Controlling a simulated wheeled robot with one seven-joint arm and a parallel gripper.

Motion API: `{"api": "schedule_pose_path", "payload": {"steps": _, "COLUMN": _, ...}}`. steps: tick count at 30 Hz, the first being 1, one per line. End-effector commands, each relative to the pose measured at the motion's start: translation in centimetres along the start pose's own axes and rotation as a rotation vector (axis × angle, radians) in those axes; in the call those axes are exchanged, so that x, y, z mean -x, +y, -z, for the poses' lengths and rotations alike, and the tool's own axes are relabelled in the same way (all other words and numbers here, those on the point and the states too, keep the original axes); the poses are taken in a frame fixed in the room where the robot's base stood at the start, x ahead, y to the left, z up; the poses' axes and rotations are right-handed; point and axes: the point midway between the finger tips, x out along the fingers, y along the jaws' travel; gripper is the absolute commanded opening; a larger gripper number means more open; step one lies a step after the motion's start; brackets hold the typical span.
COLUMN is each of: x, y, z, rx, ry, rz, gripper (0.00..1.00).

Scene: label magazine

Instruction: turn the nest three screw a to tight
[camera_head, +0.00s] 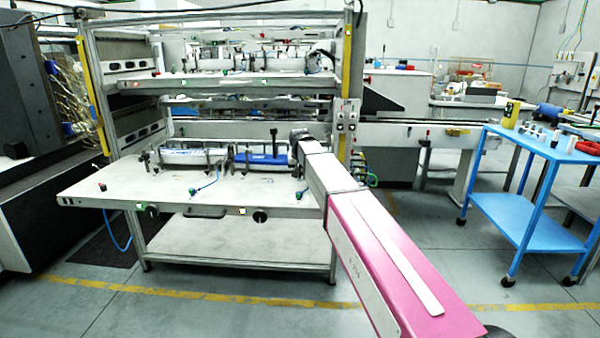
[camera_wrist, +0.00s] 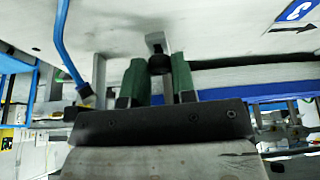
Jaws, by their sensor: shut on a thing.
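In the wrist view my gripper (camera_wrist: 158,72) has two green fingers on either side of a small dark screw knob (camera_wrist: 160,62). The knob sits under a grey metal bracket (camera_wrist: 155,42), and my gripper is shut on it. A blue label with a white number, seemingly 3, lies at the upper right (camera_wrist: 298,10). In the head view my arm reaches to the right end of the magazine's lower level (camera_head: 210,192), and the fingers and the screw are hidden there. How tight the screw is cannot be seen.
In the head view, blue-and-white rolls (camera_head: 190,156) lie on the lower level, with an upper shelf (camera_head: 220,83) above. A blue cart (camera_head: 540,145) stands at the right.

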Motion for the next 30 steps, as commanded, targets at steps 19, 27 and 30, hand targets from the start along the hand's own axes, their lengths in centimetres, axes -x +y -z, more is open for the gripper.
{"api": "schedule_pose_path", "payload": {"steps": 19, "x": -0.05, "y": -0.54, "z": 0.24, "rx": -0.463, "ry": 0.001, "rz": -0.193, "gripper": 0.01}}
{"api": "schedule_pose_path", "payload": {"steps": 27, "x": -0.06, "y": -0.66, "z": 0.28, "rx": -0.615, "ry": 0.001, "rz": -0.256, "gripper": 0.01}}
{"api": "schedule_pose_path", "payload": {"steps": 30, "x": -0.07, "y": -0.69, "z": 0.29, "rx": -0.650, "ry": 0.001, "rz": -0.269, "gripper": 0.01}}
